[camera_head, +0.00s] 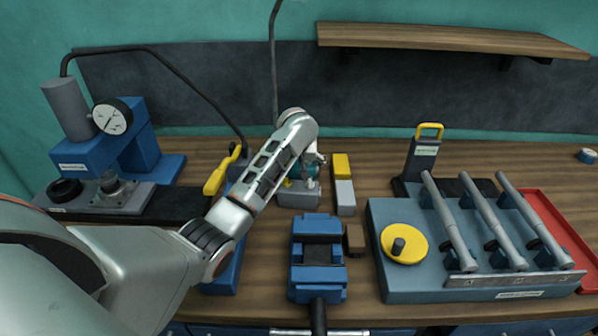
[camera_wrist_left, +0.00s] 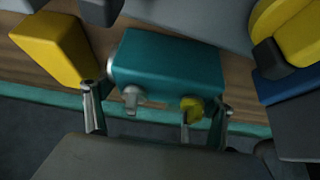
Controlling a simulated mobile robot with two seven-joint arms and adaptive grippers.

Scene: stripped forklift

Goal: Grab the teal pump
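The teal pump (camera_head: 304,169) stands toward the back middle of the bench, largely hidden behind my left gripper and wrist in the head view. In the left wrist view the pump (camera_wrist_left: 165,65) is a teal box-shaped body with a grey fitting and a yellow knob on its near side. My left gripper (camera_head: 311,172) is at the pump. In the left wrist view its two fingers (camera_wrist_left: 157,112) are spread wide, one near each end of the pump. I cannot tell whether either finger touches it. My right gripper is not in view.
A yellow and grey block (camera_head: 343,184) stands just right of the pump. A blue vise (camera_head: 318,225) is in front. A blue press with a gauge (camera_head: 125,145) is at left. A fixture with several grey rods (camera_head: 398,285) fills the right. A shelf (camera_head: 440,38) hangs behind.

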